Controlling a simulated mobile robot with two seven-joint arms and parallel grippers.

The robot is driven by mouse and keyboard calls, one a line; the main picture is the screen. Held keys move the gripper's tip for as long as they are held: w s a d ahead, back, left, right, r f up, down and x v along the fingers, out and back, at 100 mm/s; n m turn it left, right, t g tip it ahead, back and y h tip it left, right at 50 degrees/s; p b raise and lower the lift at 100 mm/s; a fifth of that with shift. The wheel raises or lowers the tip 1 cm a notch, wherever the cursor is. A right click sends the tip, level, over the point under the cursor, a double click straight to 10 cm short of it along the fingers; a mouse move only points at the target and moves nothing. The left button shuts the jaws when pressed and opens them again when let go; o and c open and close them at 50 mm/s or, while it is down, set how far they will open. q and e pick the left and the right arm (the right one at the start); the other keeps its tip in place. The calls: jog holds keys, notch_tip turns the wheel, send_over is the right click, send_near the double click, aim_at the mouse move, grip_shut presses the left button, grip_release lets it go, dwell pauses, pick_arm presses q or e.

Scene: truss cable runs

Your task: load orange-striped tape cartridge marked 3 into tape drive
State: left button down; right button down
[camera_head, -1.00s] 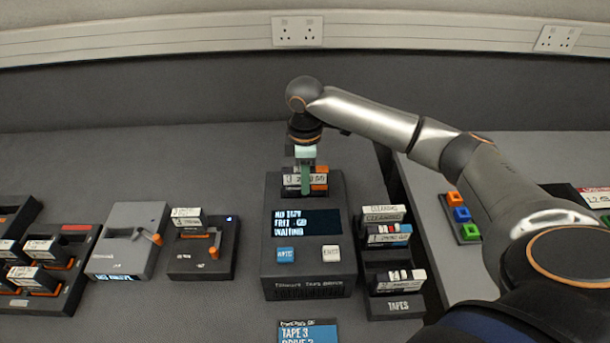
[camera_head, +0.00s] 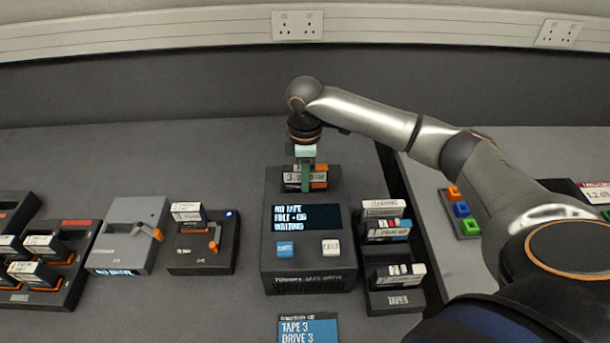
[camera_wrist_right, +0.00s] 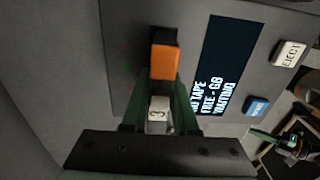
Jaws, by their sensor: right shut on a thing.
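The orange-striped cartridge (camera_head: 291,178), with a white label that reads 3, is upright at the slot in the top of the tape drive (camera_head: 308,262). How deep it sits is unclear. My right gripper (camera_head: 305,172) is above the drive, shut on the cartridge. In the right wrist view the green fingers of my right gripper (camera_wrist_right: 160,88) flank the cartridge, its white end marked 3 (camera_wrist_right: 158,115) and orange part (camera_wrist_right: 163,62) showing. The drive's screen (camera_head: 306,217) reads NO TAPE and WAITING.
A tape rack (camera_head: 395,302) with several cartridges stands just right of the drive. A dark unit (camera_head: 205,258) and a grey unit (camera_head: 125,235) with orange levers are to the left. A card (camera_head: 308,328) reading TAPE 3, DRIVE 3 lies in front.

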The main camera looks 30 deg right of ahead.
jog(key=shift+f, duration=0.4)
jog(key=c, duration=0.6)
grip_release()
jog(key=shift+o, duration=1.4)
jog(key=shift+f, duration=0.1)
jog(key=shift+s, duration=0.1)
jog(key=shift+r, duration=3.9)
jog(key=shift+f, duration=0.1)
